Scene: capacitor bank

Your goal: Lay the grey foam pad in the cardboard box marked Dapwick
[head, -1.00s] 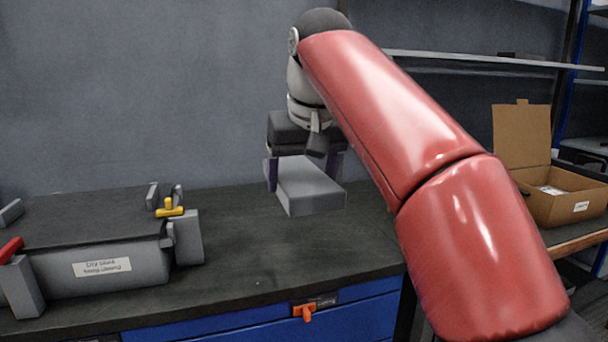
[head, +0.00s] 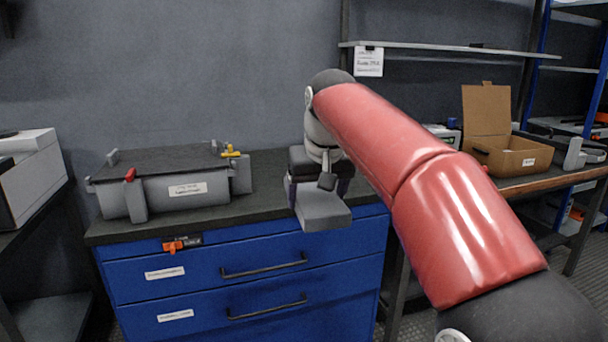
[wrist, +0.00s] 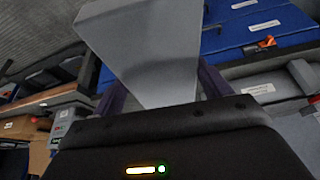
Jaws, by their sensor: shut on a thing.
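My gripper (head: 322,192) is shut on the grey foam pad (head: 322,210), a flat grey block held near the front edge of the dark bench top. In the wrist view the pad (wrist: 145,50) sticks out from between the purple fingers and fills the middle. An open cardboard box (head: 508,160) stands on a bench at the right, its lid raised at the back. A small white label is on its front, too small to read. The pad is well to the left of the box. My red arm stretches between them in the head view.
A grey clamped case (head: 165,190) with red and yellow handles sits on the bench at the left. A blue drawer cabinet (head: 245,275) is below. A shelf (head: 450,47) hangs above the right bench. A grey device (head: 575,152) stands right of the box.

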